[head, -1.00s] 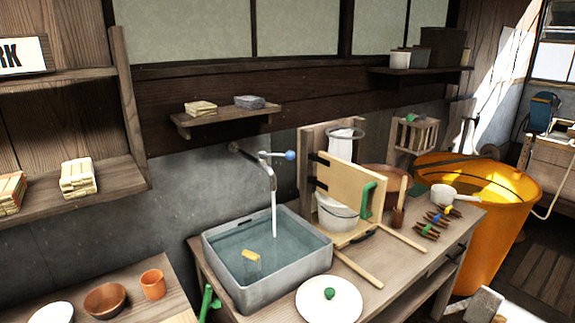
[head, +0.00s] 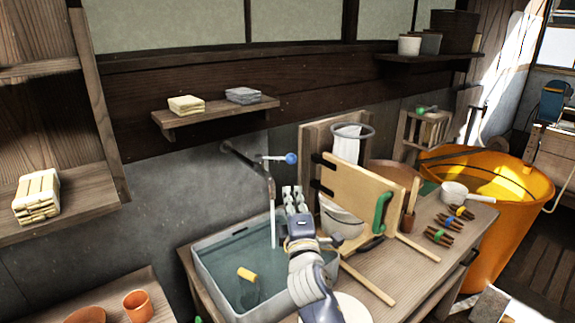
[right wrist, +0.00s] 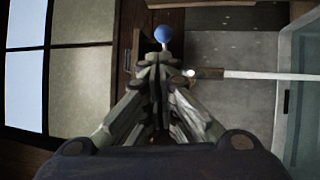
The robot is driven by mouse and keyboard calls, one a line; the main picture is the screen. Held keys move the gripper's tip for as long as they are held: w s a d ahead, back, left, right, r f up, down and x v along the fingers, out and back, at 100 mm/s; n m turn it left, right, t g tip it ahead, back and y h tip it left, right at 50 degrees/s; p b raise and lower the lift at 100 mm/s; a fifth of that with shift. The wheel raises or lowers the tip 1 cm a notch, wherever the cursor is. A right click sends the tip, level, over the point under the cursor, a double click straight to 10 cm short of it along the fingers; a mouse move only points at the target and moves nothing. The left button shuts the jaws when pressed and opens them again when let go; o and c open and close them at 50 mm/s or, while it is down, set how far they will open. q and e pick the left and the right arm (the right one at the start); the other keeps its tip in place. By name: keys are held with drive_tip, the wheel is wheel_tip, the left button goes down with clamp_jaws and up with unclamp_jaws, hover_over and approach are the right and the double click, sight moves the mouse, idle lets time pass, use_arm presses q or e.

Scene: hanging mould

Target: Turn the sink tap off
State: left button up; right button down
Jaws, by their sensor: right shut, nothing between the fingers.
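The tap (head: 248,166) comes out of the wall above the grey sink (head: 203,272). Its lever points right and ends in a blue ball knob (head: 291,158). A stream of water (head: 273,222) runs from the spout into the sink, where water stands. My right gripper (head: 294,190) is raised over the sink's right side, just below the blue knob and right of the spout. In the right wrist view my right gripper (right wrist: 158,60) is shut and empty, with the blue knob (right wrist: 163,34) just beyond its fingertips. I cannot tell if they touch. My left gripper is not in view.
A wooden board with a green handle (head: 382,212) stands right of my right arm, near a white bucket. A small shelf (head: 217,112) juts from the wall above the tap. An orange tub (head: 510,215) stands at the right.

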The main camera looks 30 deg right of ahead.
sight(286, 160)
drive_tip(key=x, duration=0.3)
drive_tip(key=p+x, duration=0.1)
drive_tip(key=x, duration=0.3)
drive_tip(key=p+x, duration=0.1)
drive_tip(key=x, duration=0.2)
drive_tip(key=shift+w+d+f, duration=0.1)
drive_tip(key=shift+w+f, duration=0.1)
drive_tip(key=shift+f, duration=0.1)
drive_tip(key=shift+w+d+p, duration=0.3)
drive_tip(key=shift+w+p, duration=0.1)
drive_tip(key=shift+w, duration=0.15)
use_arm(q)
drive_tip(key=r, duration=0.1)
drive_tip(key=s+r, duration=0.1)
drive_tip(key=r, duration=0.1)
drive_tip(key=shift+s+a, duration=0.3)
